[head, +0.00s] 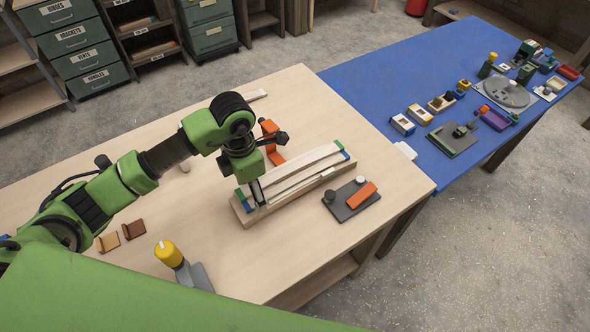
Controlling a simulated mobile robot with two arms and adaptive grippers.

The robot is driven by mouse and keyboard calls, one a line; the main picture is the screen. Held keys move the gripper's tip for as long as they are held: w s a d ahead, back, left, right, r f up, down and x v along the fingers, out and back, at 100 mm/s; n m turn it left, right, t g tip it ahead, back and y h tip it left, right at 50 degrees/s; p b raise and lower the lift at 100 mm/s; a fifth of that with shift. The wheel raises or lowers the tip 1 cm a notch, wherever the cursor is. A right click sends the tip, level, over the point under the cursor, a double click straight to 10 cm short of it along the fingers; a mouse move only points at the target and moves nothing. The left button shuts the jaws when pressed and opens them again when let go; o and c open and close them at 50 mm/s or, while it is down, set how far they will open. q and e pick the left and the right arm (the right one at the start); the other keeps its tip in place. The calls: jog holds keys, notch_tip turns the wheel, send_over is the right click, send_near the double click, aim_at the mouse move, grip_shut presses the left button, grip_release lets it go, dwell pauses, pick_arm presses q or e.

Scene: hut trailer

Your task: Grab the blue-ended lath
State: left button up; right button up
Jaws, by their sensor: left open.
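A pale wooden holder (292,203) lies on the light table and bears long pale laths side by side. The blue-ended lath (346,155) shows its blue tip at the far right end, on the near side of a green-ended lath (337,145). Blue and green also show at the holder's left end, partly hidden by my gripper. My left gripper (258,194) points down, open, over the left part of the laths. I cannot tell whether its fingers touch a lath. My right gripper is not in view.
An orange bracket (271,141) stands just behind the holder. A dark plate with an orange block (361,195) lies to its right. A yellow-topped item (168,253) stands at the front left. A blue table (378,84) with several small parts adjoins at the right.

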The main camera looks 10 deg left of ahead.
pick_arm(q)
jog(key=c, duration=1.2)
